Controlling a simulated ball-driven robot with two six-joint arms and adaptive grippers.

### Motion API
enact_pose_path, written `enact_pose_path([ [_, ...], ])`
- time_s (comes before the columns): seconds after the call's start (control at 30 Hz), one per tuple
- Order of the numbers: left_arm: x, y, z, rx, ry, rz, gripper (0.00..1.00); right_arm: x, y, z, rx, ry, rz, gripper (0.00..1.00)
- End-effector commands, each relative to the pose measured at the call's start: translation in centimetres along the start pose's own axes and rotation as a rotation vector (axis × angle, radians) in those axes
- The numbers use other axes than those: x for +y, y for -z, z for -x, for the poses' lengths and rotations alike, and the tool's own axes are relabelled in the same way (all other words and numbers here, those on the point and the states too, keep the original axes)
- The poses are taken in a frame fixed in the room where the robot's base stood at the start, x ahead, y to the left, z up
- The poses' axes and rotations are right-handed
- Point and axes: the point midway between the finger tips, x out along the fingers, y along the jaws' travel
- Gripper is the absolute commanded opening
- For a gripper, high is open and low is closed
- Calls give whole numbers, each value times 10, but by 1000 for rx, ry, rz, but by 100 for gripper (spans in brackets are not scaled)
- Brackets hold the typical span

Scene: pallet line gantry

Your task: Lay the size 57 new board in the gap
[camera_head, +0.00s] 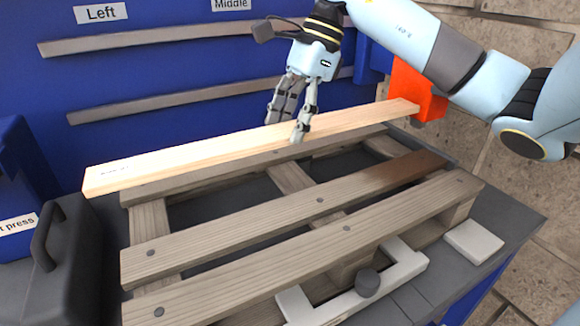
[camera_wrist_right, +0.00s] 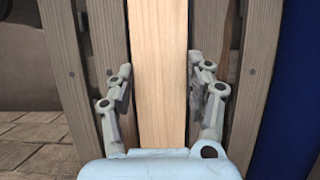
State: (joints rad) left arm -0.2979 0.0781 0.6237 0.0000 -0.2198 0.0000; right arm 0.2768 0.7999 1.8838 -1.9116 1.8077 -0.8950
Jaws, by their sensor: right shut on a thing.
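The new board (camera_head: 200,155), light clean wood with small unreadable marks near its left end, runs lengthwise over the far side of the pallet (camera_head: 250,225). It looks raised above the weathered boards. My right gripper (camera_head: 288,128) is shut on it near its middle, from above. In the right wrist view the new board (camera_wrist_right: 160,80) passes between the two fingers of the right gripper (camera_wrist_right: 163,85). The gap (camera_head: 230,208) is a dark opening between the pallet's far board and the middle boards, with cross pieces showing in it. My left gripper is not in view.
A white clamp-like fixture with a dark knob (camera_head: 367,283) sits at the pallet's near side, beside a pale block (camera_head: 474,242). A black handled case (camera_head: 65,255) stands at left. A red block (camera_head: 417,90) is near the board's right end. A blue rack (camera_head: 150,70) stands behind.

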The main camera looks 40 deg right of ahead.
Motion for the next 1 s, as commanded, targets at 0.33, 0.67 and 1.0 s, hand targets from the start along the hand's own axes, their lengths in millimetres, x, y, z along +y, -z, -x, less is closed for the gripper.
enact_pose_path([
  [0.33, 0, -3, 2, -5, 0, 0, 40, 0, 18, -45, -1, -1, 0, 11],
  [0.67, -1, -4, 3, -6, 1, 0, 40, 0, 34, -82, 0, 1, 0, 11],
  [1.0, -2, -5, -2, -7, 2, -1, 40, 0, 35, -85, 1, 1, 1, 11],
])
